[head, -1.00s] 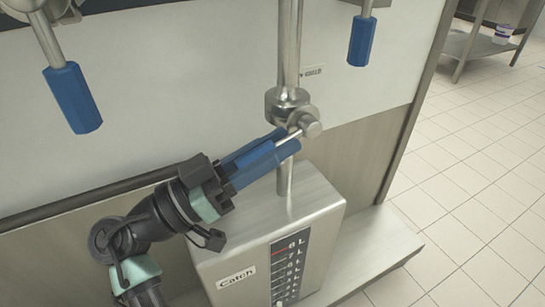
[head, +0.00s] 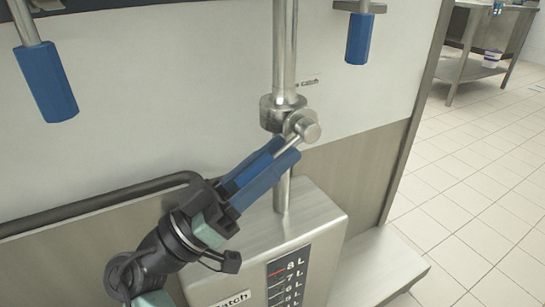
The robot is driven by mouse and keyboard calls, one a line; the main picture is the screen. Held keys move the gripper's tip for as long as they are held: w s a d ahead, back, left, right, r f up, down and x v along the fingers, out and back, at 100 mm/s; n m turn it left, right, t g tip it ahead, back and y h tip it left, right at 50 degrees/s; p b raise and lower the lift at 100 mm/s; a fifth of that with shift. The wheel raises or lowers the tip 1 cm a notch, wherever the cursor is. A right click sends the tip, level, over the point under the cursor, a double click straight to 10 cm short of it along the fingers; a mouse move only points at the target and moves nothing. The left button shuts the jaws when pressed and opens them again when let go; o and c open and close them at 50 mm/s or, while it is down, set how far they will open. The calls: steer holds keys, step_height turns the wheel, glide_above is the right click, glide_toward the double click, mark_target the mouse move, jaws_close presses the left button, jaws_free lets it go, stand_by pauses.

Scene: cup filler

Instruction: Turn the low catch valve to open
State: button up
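The low catch valve (head: 302,125) sits on the vertical steel pipe (head: 285,50) in the middle of the head view. Its steel lever (head: 288,146) slants down and left from the valve body. My gripper (head: 279,154) lies along this lever, with blue pieces on both sides of the steel rod. It looks shut on the lever's handle. The handle's blue grip is hard to tell from the blue pieces of the gripper and is partly hidden. Below stands the steel catch tank (head: 325,222) with a litre scale (head: 287,280) and a partly cut-off label.
Two other blue-handled levers hang at upper left (head: 46,82) and upper right (head: 360,38). A pale wall panel (head: 160,110) is close behind my gripper. A dark rail (head: 100,204) runs at left. Tiled floor (head: 465,190) is open at right, before a steel table (head: 475,70).

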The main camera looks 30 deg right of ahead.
steer(key=shift+o, duration=1.3)
steer(key=shift+r, duration=0.1)
